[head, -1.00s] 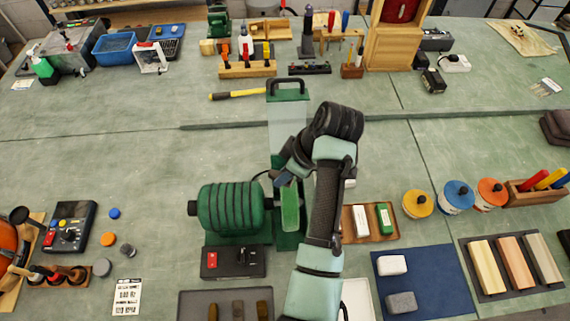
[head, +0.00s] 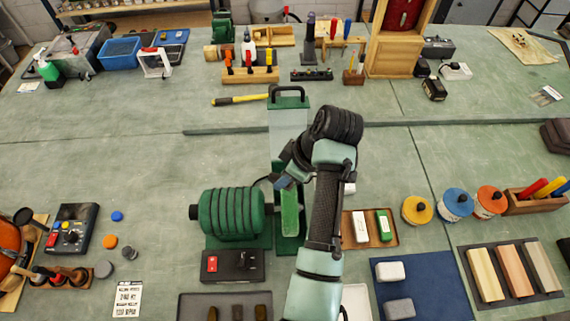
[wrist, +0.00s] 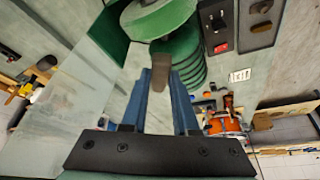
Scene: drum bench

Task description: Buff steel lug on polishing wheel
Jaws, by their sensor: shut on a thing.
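My gripper (wrist: 160,90) is shut on a dull grey-brown steel lug (wrist: 161,73), held between its blue fingers. In the wrist view the lug's far end is close to the rim of the polishing wheel (wrist: 155,17), which has a green guard beside it. I cannot tell whether they touch. In the head view the green ribbed motor (head: 232,214) stands left of my arm, and my gripper (head: 284,181) is by the wheel's green housing (head: 290,215). The lug is hidden there.
A black switch box (head: 233,266) with a red button is in front of the motor. A dark tray (head: 188,306) holds several brownish pieces. A clear shield (head: 288,125) stands behind the wheel. A blue mat (head: 430,290) with two blocks lies right of my arm.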

